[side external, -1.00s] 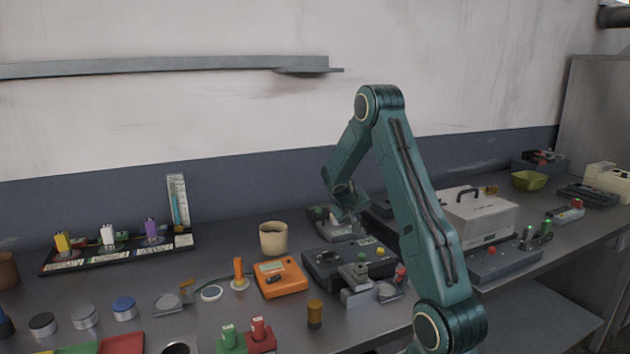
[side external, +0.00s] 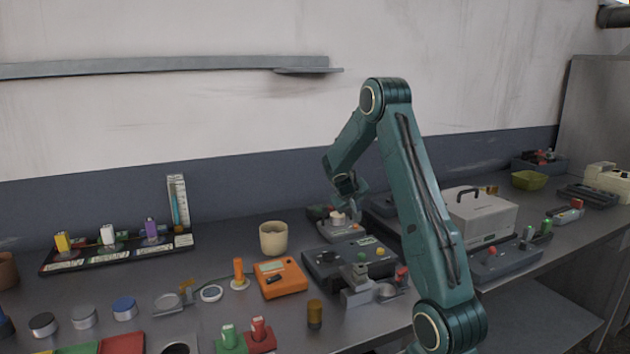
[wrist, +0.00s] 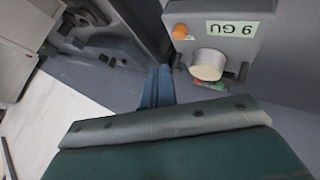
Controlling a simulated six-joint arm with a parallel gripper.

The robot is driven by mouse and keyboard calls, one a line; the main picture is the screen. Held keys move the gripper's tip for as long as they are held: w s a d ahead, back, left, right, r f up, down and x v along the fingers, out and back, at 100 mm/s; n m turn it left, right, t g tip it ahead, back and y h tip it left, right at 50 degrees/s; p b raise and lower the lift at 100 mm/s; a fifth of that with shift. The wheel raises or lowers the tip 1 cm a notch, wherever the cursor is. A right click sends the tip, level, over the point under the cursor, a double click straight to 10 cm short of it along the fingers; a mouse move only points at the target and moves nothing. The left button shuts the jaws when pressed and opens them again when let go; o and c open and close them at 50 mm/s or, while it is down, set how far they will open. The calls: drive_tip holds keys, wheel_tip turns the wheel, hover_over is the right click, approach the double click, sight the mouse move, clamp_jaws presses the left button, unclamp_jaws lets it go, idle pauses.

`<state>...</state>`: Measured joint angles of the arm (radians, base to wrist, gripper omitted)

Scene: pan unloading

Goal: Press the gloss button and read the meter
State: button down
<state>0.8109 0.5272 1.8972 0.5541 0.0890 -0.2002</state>
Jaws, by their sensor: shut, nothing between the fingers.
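The gloss meter is a grey box (side external: 342,236) at the back of the bench, just below my gripper in the side view. In the wrist view its pale green display (wrist: 232,31) reads 9 GU. An orange button (wrist: 179,31) sits beside the display. A pale round piece (wrist: 208,64) stands on the meter, and it also shows in the side view (side external: 338,217). My gripper (wrist: 158,70) is shut and empty. It points down close to the meter, and its fingertips appear beside the meter, clear of the button.
A dark box with coloured knobs (side external: 325,262) and an orange instrument (side external: 279,278) stand in front of the meter. A beige cup (side external: 273,238) is to its left. A white case with a handle (side external: 478,213) is to the right. Small fixtures crowd the bench.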

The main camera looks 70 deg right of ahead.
drive_tip(key=shift+r, duration=1.15)
drive_tip(key=shift+a, duration=0.1)
drive_tip(key=w+a+r+n+t+y, duration=0.15)
drive_tip(key=a+r, duration=0.25)
drive_tip(key=a, duration=0.5)
drive_tip(key=w+a+r+n+t+y, duration=0.1)
drive_tip(key=w+a+r+t, duration=0.15)
drive_tip(key=a, duration=0.65)
drive_tip(key=w+a+r+n+t+y, duration=0.15)
drive_tip(key=a+r, duration=0.25)
drive_tip(key=a, duration=0.5)
drive_tip(key=s+a+n+y, duration=0.2)
drive_tip(key=s+a, duration=0.5)
drive_tip(key=a, duration=0.3)
drive_tip(key=s+a+n+y, duration=0.3)
drive_tip(key=s+a, duration=0.4)
drive_tip(key=a, duration=0.3)
drive_tip(key=shift+s+a+r+n, duration=0.15)
drive_tip(key=shift+a+n, duration=0.15)
drive_tip(key=shift+a, duration=0.1)
drive_tip(key=shift+t, duration=0.25)
